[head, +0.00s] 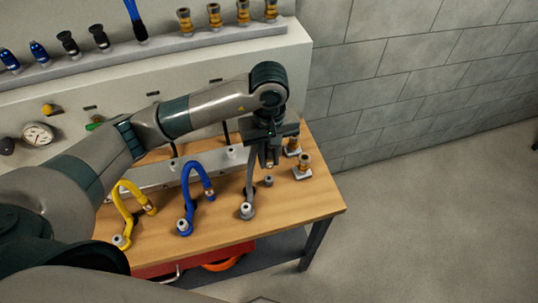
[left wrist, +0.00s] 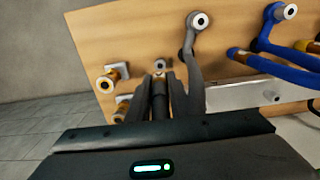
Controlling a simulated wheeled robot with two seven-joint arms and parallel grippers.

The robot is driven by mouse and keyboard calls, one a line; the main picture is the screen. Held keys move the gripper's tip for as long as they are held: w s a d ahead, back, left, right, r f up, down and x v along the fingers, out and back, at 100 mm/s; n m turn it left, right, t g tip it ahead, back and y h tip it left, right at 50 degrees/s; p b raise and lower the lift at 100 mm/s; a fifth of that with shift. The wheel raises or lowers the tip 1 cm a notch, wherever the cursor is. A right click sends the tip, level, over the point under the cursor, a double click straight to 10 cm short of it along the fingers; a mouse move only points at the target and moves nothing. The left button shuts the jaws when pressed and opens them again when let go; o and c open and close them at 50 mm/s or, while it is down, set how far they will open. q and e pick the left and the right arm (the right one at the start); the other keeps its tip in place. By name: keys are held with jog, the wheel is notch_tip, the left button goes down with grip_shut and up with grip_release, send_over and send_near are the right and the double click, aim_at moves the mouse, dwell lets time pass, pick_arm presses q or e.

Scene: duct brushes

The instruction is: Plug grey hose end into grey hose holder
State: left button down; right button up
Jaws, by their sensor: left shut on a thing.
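My left gripper (head: 268,162) is above the right part of the wooden table, pointing down, shut on the grey hose end. In the left wrist view the gripper's fingers (left wrist: 164,98) close around the end, which is mostly hidden between them. The grey hose (head: 250,180) rises from its pale-tipped base fitting (head: 247,211) on the table up to the gripper; it also shows in the left wrist view (left wrist: 192,65). A small grey round piece (head: 269,181), which may be the grey hose holder, sits on the table just below the fingers. It appears just beyond the fingertips in the left wrist view (left wrist: 160,65).
Brass fittings on metal brackets (head: 303,168) stand right of the gripper. A blue hose (head: 187,195) and a yellow hose (head: 121,205) arch to the left. A wall panel with a shelf of fittings (head: 150,55) is behind. The table's front right corner is clear.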

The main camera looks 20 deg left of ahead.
aim_at(269, 166)
pick_arm(q)
jog(key=shift+f+b, duration=0.3)
jog(key=shift+f, duration=0.6)
jog(key=shift+f+b, duration=0.45)
jog(key=shift+f, duration=1.3)
jog(key=shift+b, duration=0.3)
jog(key=shift+b, duration=0.4)
jog(key=shift+b, duration=0.55)
